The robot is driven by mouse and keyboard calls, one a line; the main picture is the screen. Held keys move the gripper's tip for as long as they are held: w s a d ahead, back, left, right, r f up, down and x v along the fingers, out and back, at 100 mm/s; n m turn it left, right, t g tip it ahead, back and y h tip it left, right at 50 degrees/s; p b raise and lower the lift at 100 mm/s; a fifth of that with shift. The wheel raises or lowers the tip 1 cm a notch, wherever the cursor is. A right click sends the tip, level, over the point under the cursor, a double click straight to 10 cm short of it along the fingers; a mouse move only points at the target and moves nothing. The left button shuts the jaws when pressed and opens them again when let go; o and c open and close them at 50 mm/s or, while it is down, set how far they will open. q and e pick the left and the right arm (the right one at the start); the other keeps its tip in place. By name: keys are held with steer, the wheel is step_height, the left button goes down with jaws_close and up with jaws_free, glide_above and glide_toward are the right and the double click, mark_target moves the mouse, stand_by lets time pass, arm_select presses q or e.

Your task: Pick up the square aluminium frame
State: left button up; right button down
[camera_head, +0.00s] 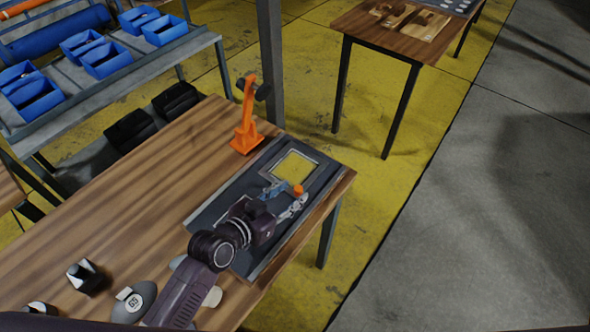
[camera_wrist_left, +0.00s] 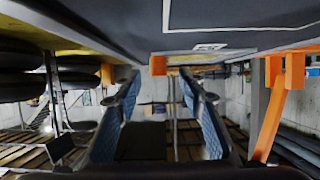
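The square aluminium frame (camera_head: 305,157) lies at the far part of a dark tray (camera_head: 217,208) on the wooden table, with a yellow area inside its thin silver border. My left gripper (camera_head: 284,199) is just in front of the frame, low over the tray, and appears apart from it. In the left wrist view, the blue-padded fingers of my left gripper (camera_wrist_left: 160,82) are spread with nothing between them. A small orange piece (camera_head: 298,190) is by the fingertips in the head view. My right gripper is not in view.
An orange stand (camera_head: 246,125) rises behind the tray; it also shows in the left wrist view (camera_wrist_left: 270,110). A grey rounded object (camera_head: 134,301) and a dark block (camera_head: 85,276) are at the table's front. A shelf with blue bins (camera_head: 104,60) is at left.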

mark_target(296, 190)
arm_select(q)
steer(key=x, duration=0.2)
steer(key=shift+w+d+f, duration=0.2)
steer(key=shift+w+d, duration=0.05)
steer(key=shift+d, duration=0.05)
steer(key=shift+w+d+f, duration=0.2)
steer(key=shift+w+d, duration=0.15)
steer(key=shift+w, duration=0.05)
steer(key=c, duration=0.6)
jaws_close()
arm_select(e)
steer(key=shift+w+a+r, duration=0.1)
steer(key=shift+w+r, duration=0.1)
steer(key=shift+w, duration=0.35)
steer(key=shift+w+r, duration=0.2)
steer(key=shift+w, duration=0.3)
